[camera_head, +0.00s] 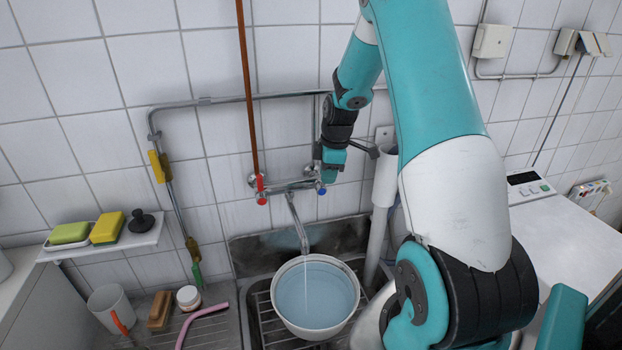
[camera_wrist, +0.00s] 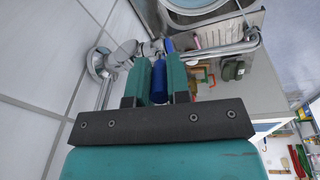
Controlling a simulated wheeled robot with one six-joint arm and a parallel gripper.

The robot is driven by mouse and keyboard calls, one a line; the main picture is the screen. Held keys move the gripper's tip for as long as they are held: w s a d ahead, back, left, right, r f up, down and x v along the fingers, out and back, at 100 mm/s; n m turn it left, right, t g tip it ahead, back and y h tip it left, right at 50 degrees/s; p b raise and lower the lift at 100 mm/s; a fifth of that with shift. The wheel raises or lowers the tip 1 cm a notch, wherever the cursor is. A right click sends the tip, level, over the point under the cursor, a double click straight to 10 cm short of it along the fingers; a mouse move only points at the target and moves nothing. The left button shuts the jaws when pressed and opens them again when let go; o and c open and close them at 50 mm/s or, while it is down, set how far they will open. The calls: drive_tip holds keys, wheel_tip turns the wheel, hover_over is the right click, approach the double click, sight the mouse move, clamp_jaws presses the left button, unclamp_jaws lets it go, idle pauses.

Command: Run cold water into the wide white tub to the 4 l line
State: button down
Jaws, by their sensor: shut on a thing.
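The wide white tub (camera_head: 278,322) stands on a rack in the sink, under the spout (camera_head: 298,228) of the wall tap (camera_head: 290,186). A thin stream runs from the spout into the tub. Bluish water (camera_head: 318,292) covers its bottom and reaches well up the inside; I cannot make out the 4 l line. My gripper (camera_head: 326,174) is at the right end of the tap, shut on the blue tap handle (camera_head: 321,190). In the wrist view the blue handle (camera_wrist: 160,80) sits between the two fingers (camera_wrist: 157,84). The red tap handle (camera_head: 261,189) is at the left end.
A copper pipe (camera_head: 247,90) and a grey pipe run along the wall. A shelf (camera_head: 110,240) with sponges and a black stopper is at left. A mug (camera_head: 109,307), a brush, a jar and a pink hose (camera_head: 200,316) lie below. A white machine (camera_head: 570,235) stands right.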

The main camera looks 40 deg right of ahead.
drive_tip(key=c, duration=1.1)
unclamp_jaws()
drive_tip(key=shift+r, duration=0.1)
wheel_tip(320, 180, up, 17)
drive_tip(key=s+b, duration=0.2)
drive_tip(key=shift+s+d+b, duration=0.25)
drive_tip(key=shift+d+b, duration=0.05)
